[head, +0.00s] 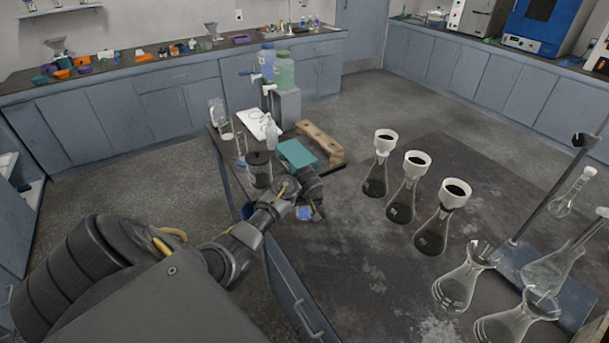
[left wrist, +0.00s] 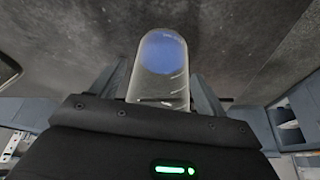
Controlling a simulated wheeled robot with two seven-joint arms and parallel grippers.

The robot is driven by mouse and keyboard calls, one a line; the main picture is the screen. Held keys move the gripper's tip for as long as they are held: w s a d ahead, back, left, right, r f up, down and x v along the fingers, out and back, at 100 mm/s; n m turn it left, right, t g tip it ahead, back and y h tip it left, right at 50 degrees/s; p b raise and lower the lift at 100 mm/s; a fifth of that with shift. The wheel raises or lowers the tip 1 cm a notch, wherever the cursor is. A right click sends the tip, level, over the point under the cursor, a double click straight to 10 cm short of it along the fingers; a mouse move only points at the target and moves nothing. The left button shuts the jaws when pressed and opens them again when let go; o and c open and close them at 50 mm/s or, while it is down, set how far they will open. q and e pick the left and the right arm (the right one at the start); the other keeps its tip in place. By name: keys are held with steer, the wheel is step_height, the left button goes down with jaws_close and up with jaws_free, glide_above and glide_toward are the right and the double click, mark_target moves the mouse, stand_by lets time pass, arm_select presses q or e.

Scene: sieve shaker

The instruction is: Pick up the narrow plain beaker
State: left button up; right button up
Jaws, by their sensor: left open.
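A clear, narrow glass vessel (left wrist: 160,75), which looks like the narrow plain beaker, lies between the fingers of my left gripper (left wrist: 155,88) in the left wrist view. A round blue patch shows at its far end. The fingers stand apart on either side of the glass; I cannot tell whether they touch it. In the head view my left gripper (head: 308,205) is low over the near left part of the dark bench, with a small blue patch (head: 303,213) beside it. The arm and gripper hide most of the glass there. My right gripper is not in view.
A dark-topped glass jar (head: 259,170), a teal box (head: 297,153) and a wooden rack (head: 320,143) stand just behind the gripper. Flasks with white funnels (head: 417,160) stand to the right. Clear flasks (head: 462,282) and a stand rod (head: 548,195) are farther right.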

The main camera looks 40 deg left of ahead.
arm_select(q)
steer(key=shift+c, duration=0.2)
steer(key=c, duration=1)
steer(key=shift+c, duration=0.2)
steer(key=shift+w+r, duration=0.1)
steer(key=shift+r, duration=0.05)
steer(key=shift+r+b, duration=0.4)
steer(key=shift+r, duration=0.75)
steer(key=s+d+r, duration=0.2)
steer(key=s+r, duration=0.3)
steer(key=s, duration=0.1)
steer(key=s+d+r+p, duration=0.1)
steer(key=s+d+r, duration=0.1)
steer(key=s+r, duration=0.3)
steer(key=shift+s+d+r, duration=0.15)
steer(key=shift+s+d, duration=0.15)
steer(key=shift+s, duration=0.8)
